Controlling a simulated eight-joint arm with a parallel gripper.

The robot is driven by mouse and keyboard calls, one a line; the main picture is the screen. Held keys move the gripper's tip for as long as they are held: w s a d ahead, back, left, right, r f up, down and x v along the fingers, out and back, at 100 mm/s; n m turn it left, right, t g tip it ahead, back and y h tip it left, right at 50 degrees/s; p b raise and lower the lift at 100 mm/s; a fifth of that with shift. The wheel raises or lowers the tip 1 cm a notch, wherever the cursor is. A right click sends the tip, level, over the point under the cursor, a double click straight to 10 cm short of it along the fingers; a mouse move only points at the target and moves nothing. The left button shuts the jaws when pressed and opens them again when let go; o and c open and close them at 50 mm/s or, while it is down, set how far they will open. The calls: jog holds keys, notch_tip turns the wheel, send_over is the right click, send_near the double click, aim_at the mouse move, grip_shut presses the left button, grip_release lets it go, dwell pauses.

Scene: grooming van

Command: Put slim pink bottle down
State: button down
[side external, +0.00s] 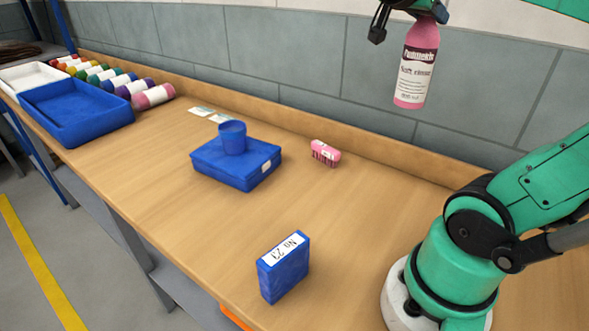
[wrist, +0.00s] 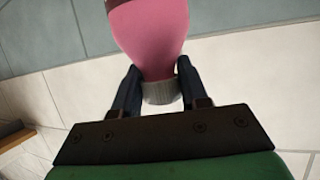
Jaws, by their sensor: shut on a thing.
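The slim pink bottle (side external: 417,68) hangs upright in the air at the top of the side external view, well above the bench, with a white and dark label facing the camera. My gripper (side external: 408,12) is partly cut off by the top edge and is shut on the bottle near its top. In the wrist view the pink bottle (wrist: 152,35) shows between my gripper's two dark fingers (wrist: 160,92), which close around its grey cap. The bottle's far end is cut off in the wrist view.
The wooden bench (side external: 180,215) holds a blue box (side external: 215,170) with a blue cup (side external: 232,137) on it, an upright blue box (side external: 284,268) and a pink brush (side external: 325,153). A blue tray (side external: 75,112), white tray (side external: 30,76) and several colored rolls (side external: 153,96) stand far left. Bare wood lies between.

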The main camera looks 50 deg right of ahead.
jog(key=w+a+n+t, duration=0.5)
jog(key=w+a+t, duration=0.1)
jog(key=w, duration=0.5)
jog(key=w+a+n+t+y, duration=0.3)
jog(key=w+a+n+t, duration=0.3)
jog(key=a, duration=0.7)
jog(key=w+a+n+t+y, duration=0.4)
jog(key=w+a, duration=0.3)
jog(key=a, duration=0.5)
notch_tip(320, 180, down, 20)
jog(key=shift+w+a+r+n, duration=0.15)
jog(key=shift+w+a+n, duration=0.1)
jog(key=shift+n, duration=0.15)
jog(key=shift+c, duration=2.3)
grip_release()
